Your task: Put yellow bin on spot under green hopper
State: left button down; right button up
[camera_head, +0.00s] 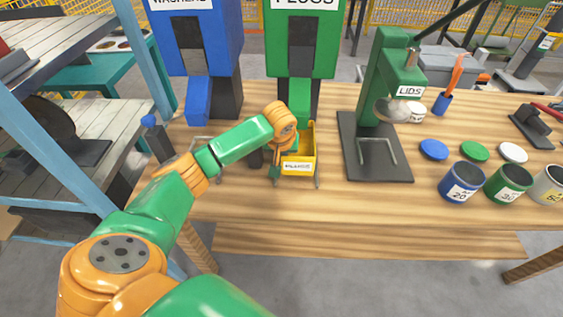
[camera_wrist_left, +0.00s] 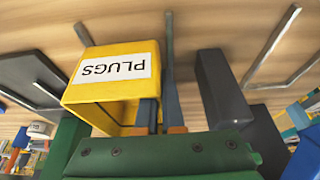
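The yellow bin (camera_head: 298,154), with a white PLUGS label on its front, stands upright on the table under the green hopper (camera_head: 300,45). It sits between the two arms of a metal bracket (camera_head: 317,182). My left gripper (camera_head: 277,166) is at the bin's left side. In the left wrist view the bin (camera_wrist_left: 92,91) appears upside down, and my left gripper (camera_wrist_left: 159,112) has its two fingers close together, apparently with the bin's side wall between them. The contact is partly hidden. My right gripper is not in view.
A blue hopper (camera_head: 198,40) stands to the left, with an empty bracket below it. To the right are a green press (camera_head: 385,75) on a dark base, coloured lids and labelled cans (camera_head: 462,183). A dark block (camera_wrist_left: 222,90) stands close beside my left gripper.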

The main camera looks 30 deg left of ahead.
pick_arm(q)
jog(key=x, duration=0.3)
jog(key=shift+s+d+f, duration=0.1)
jog(key=shift+s+f, duration=0.15)
jog(key=shift+f, duration=0.05)
jog(key=shift+f, duration=0.2)
jog(key=c, duration=1)
grip_release()
jog(key=shift+c, duration=0.2)
jog(key=shift+r, duration=0.1)
jog(key=shift+r, duration=0.3)
jog(key=p+v, duration=0.1)
jog(key=v, duration=1)
jog(key=shift+r, duration=0.25)
jog(key=shift+s+d, duration=0.15)
